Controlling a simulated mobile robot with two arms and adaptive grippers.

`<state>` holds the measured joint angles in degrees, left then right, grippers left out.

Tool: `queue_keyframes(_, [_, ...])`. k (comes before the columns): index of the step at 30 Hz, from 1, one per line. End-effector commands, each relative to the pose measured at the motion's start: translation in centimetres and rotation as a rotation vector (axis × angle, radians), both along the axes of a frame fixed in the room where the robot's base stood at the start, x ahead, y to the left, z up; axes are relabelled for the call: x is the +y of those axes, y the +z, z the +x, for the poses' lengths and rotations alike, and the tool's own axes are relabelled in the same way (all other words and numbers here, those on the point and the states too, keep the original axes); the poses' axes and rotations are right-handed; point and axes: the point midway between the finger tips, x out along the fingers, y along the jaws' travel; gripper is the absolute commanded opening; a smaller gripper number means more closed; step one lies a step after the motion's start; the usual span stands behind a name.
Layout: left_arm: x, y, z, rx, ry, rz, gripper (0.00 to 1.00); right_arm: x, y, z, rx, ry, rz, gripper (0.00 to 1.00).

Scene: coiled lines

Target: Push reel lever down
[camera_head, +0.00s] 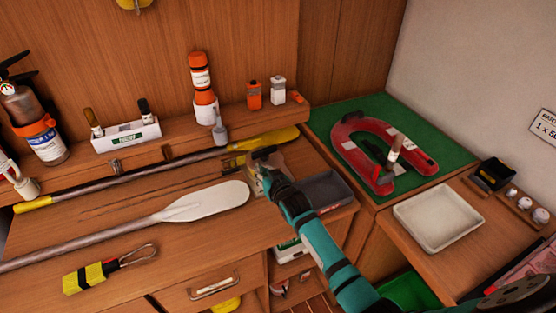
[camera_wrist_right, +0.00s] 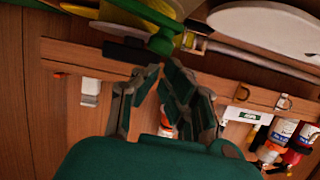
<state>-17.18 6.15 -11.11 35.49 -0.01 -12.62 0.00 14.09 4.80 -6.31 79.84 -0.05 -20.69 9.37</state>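My right arm enters the head view from the lower right. Its dark gripper (camera_head: 264,155) is over the bench, beside a pale, partly hidden fitting (camera_head: 275,175). In the right wrist view the fingertips of this gripper (camera_wrist_right: 161,68) are together with nothing visible between them. Just beyond the tips is a green, rounded, lever-like part (camera_wrist_right: 160,42); it appears very close, but I cannot tell whether they touch. Yellow round parts (camera_wrist_right: 105,12) lie behind it. I cannot make out the whole reel; the gripper hides part of it in the head view. My left gripper is not in view.
A white-bladed paddle (camera_head: 207,203) lies left of the gripper, and a yellow-bladed paddle (camera_head: 270,140) lies behind it. A grey tray (camera_head: 328,188) is close on the right. Bottles and a white box (camera_head: 127,137) stand along the back ledge. A red horseshoe float (camera_head: 362,160) lies on green matting.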

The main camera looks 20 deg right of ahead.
Motion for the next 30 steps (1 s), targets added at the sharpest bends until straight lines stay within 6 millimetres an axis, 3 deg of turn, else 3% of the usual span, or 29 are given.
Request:
queue_keyframes(7, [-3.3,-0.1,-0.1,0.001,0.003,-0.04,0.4,-0.2,-0.8,-0.1,0.009,-0.007,-0.003,0.0])
queue_keyframes(12, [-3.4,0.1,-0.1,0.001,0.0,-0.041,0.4,-0.3,-0.5,-0.1,0.01,-0.008,-0.003,0.0])
queue_keyframes(17, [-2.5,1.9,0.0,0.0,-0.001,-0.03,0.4,-0.4,1.7,0.4,0.006,-0.008,-0.004,0.0])
queue_keyframes(21, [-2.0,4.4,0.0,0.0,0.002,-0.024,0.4,-0.4,4.9,1.1,0.001,-0.004,-0.003,0.0])
queue_keyframes(22, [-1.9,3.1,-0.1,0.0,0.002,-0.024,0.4,-0.4,3.6,0.1,0.005,-0.003,-0.002,0.0])
queue_keyframes(30, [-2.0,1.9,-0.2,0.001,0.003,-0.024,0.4,-0.6,5.1,-4.9,0.0,-0.001,0.001,0.0])
